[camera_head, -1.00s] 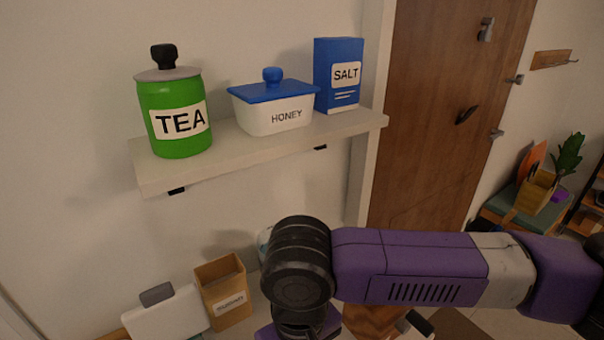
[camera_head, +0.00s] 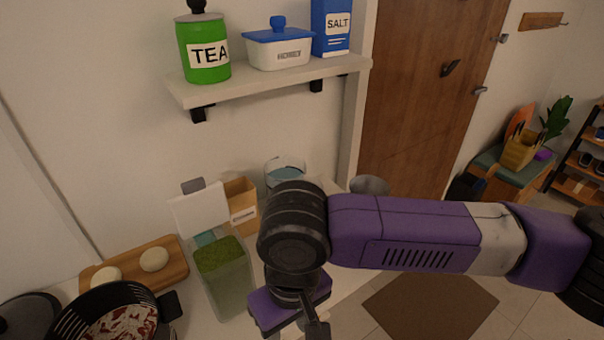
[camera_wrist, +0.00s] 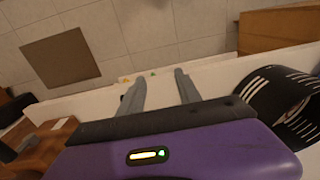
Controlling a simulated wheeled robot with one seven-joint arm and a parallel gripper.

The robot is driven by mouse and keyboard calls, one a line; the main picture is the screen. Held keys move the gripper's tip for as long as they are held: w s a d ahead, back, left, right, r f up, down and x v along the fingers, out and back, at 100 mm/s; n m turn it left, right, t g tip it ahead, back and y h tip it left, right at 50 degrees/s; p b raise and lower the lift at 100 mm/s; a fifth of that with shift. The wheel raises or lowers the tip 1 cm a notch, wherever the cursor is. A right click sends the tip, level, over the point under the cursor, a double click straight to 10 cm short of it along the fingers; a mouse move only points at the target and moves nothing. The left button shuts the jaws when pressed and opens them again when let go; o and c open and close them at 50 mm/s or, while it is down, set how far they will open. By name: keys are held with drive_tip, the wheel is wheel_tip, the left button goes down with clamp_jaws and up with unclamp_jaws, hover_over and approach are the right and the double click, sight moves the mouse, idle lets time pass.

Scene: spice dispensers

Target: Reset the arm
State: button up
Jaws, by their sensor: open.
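My arm reaches in from the right in the head view, with its purple and black links over the counter. In the wrist view my gripper (camera_wrist: 160,90) shows two grey fingers spread apart with nothing between them. It points down past the edge of the white counter (camera_wrist: 210,80). In the head view only part of the gripper end shows at the bottom, and its fingertips are not clear there.
On the counter stand a green-filled container (camera_head: 222,275), a brown box (camera_head: 240,205) and a black basket (camera_head: 115,315). A wooden board (camera_head: 178,268) carries two pale rounds.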

drive_tip(key=s+a+r+n+y, duration=0.1)
drive_tip(key=s+a+y, duration=0.3)
drive_tip(key=a, duration=0.6)
drive_tip(key=s+a+r+m+t+y, duration=0.1)
drive_tip(key=a+r+m+t+y, duration=0.15)
drive_tip(key=a+r+y, duration=0.95)
drive_tip(key=d+f+m+t+h, duration=0.3)
drive_tip(key=d+m+t, duration=0.15)
drive_tip(key=d, duration=0.25)
drive_tip(key=w+d+f+m+t+h, duration=0.1)
drive_tip(key=d+f+m+t+h, duration=0.3)
drive_tip(key=d, duration=0.4)
drive_tip(key=d+f+m+t+h, duration=0.2)
drive_tip(key=d+f+m+t, duration=0.1)
drive_tip(key=d+t, duration=0.3)
drive_tip(key=s+d+f+n+g+h, duration=0.1)
drive_tip(key=s+d+f+n+h, duration=0.1)
drive_tip(key=s+d, duration=0.8)
drive_tip(key=s+d+f+n+g+h, duration=0.1)
drive_tip(key=s+d+n+h, duration=0.3)
drive_tip(key=s+d, duration=0.6)
drive_tip(key=d+f+h, duration=0.1)
drive_tip(key=d, duration=0.2)
drive_tip(key=shift+s+f+h, duration=0.3)
drive_tip(key=shift+f, duration=0.05)
